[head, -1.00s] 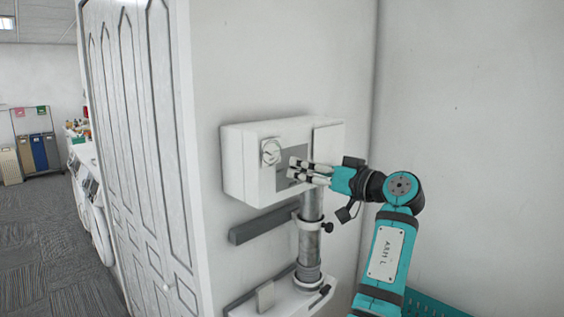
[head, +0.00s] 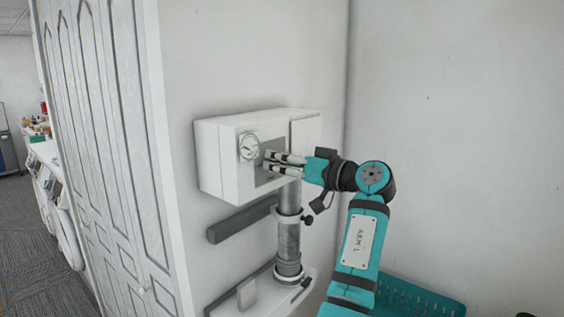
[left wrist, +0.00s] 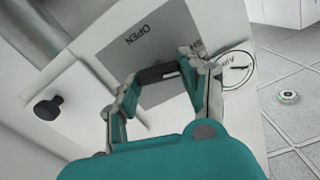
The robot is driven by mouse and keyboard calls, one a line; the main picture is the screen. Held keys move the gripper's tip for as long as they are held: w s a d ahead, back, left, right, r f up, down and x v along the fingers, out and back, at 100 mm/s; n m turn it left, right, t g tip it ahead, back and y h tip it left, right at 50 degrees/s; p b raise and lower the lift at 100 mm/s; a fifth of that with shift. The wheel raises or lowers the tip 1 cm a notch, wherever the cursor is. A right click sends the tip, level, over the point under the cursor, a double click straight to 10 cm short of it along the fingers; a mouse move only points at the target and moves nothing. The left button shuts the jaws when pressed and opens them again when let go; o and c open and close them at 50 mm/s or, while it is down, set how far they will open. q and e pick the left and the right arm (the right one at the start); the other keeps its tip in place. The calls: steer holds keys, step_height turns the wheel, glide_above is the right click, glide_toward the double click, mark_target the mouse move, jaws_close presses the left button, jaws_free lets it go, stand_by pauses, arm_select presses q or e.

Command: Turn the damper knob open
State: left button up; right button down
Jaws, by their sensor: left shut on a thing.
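A white wall box (head: 220,160) carries a round dial (head: 249,146) and a grey plate (head: 272,145). In the left wrist view the plate (left wrist: 122,42) shows the word OPEN, and the dial (left wrist: 236,70) is partly cut off by a finger. My left gripper (head: 268,162) reaches the plate from the right. In the left wrist view my left gripper (left wrist: 158,78) is shut on the dark damper knob (left wrist: 156,73), a bar between its fingertips. The fingers hide most of the knob in the head view. My right gripper is not in view.
A metal pipe (head: 289,240) with a black side knob (head: 307,221) runs below the box. A grey bar (head: 240,222) and a white ledge (head: 262,297) are on the wall. A teal basket (head: 425,298) stands at lower right. A panelled door (head: 110,150) is at left.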

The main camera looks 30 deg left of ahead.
arm_select(q)
steer(key=shift+c, duration=0.6)
steer(key=m+p, duration=0.1)
steer(key=m, duration=0.4)
steer(key=m+p, duration=0.2)
steer(key=m, duration=0.3)
steer(key=m+p, duration=0.2)
steer(key=m, duration=0.2)
steer(key=shift+w+f+m, duration=0.15)
steer(key=shift+w+m, duration=0.1)
steer(key=shift+m, duration=0.15)
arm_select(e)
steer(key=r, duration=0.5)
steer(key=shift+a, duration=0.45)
arm_select(q)
steer(key=o, duration=1.2)
steer(key=shift+a+f, duration=0.1)
steer(key=shift+f, duration=0.05)
